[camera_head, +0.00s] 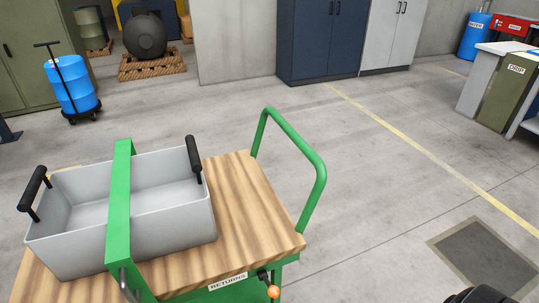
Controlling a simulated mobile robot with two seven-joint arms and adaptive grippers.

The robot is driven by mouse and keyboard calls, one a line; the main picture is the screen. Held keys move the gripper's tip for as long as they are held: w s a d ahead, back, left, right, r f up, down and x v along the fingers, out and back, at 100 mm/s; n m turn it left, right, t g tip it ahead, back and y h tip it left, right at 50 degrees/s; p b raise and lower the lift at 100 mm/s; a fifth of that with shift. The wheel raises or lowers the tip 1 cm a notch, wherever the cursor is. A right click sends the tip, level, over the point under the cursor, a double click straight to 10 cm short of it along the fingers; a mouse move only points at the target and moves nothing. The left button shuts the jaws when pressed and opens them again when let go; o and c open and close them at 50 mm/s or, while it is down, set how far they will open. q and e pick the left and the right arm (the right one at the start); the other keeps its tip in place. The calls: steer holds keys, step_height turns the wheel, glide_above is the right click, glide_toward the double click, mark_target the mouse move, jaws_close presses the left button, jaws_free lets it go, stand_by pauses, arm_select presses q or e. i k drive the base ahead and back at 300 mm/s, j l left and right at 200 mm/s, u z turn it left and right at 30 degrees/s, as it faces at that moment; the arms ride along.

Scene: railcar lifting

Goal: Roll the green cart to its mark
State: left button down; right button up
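The green cart (265,205) stands at the lower left, with a wooden top, a green tube handle (318,180) on its right side and a label reading RETURNS on its near edge. An orange knob (274,292) hangs below that edge. A grey tub (170,225) with two black handles sits on the cart, and a green band (118,200) crosses over it. No mark can be named with certainty; a dark square with a paler border (485,255) lies on the floor at the lower right. Neither gripper can be made out.
A yellow line (430,155) runs across the floor right of the cart. A blue drum on a dolly (75,85) and a black tank on a pallet (145,38) stand behind. Cabinets (320,40) line the back; benches (510,90) stand right. The middle floor is clear.

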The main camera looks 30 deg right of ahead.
mark_target(256, 234)
steer(key=l, duration=0.45)
steer(key=k+l+u, duration=0.1)
steer(key=l, duration=0.4)
steer(key=k+l, duration=0.1)
steer(key=l, duration=0.35)
steer(key=k+l+u, duration=0.1)
steer(key=l, duration=0.4)
steer(key=k+l, duration=0.1)
steer(key=l, duration=0.35)
steer(key=i+l, duration=0.1)
steer(key=i, duration=0.4)
steer(key=i+l, duration=0.1)
steer(key=i, duration=0.4)
